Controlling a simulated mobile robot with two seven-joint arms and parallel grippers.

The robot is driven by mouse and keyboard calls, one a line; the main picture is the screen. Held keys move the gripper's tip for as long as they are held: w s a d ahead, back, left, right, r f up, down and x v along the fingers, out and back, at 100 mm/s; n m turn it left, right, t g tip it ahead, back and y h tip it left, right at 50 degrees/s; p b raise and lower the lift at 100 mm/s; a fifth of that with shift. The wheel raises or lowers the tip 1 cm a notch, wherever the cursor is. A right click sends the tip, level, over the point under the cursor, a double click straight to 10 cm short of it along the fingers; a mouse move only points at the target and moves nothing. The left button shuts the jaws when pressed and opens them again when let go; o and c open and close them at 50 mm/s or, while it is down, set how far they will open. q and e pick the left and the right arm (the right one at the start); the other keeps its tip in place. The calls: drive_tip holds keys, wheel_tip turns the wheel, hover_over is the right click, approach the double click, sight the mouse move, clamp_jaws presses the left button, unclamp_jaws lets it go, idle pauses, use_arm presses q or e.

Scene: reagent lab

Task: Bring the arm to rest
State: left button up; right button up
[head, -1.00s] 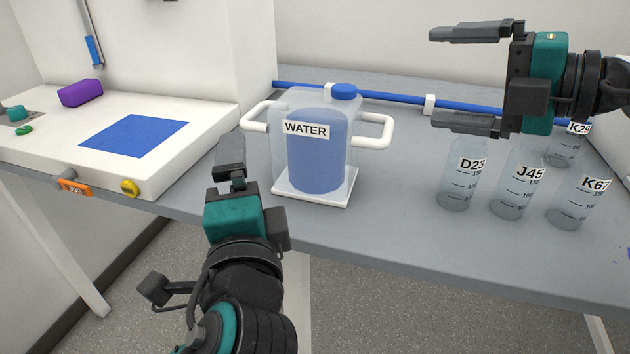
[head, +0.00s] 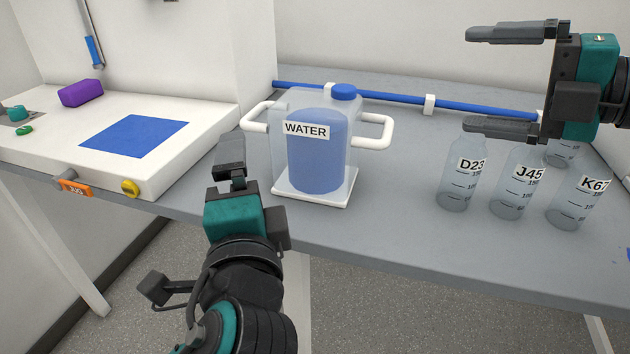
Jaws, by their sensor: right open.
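My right gripper (head: 478,80) is at the upper right in the head view. Its two fingers are wide apart, point left, and have nothing between them. It is above the bench, with its lower finger in front of or over the bottles at the right. My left gripper (head: 231,152) is at the lower centre-left, pointing away from me, just left of the water jug. Its fingers line up in this view, so their gap is hidden. I see nothing held in it.
A WATER jug (head: 318,165) with white handles stands on a white pad. Bottles D23 (head: 458,185), J45 (head: 513,190) and K67 (head: 570,205) stand at right, another partly hidden behind. A white station (head: 60,145) has a blue square (head: 134,135) and purple block (head: 81,92). The front bench centre is clear.

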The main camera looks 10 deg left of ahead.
drive_tip(key=shift+v, duration=2.05)
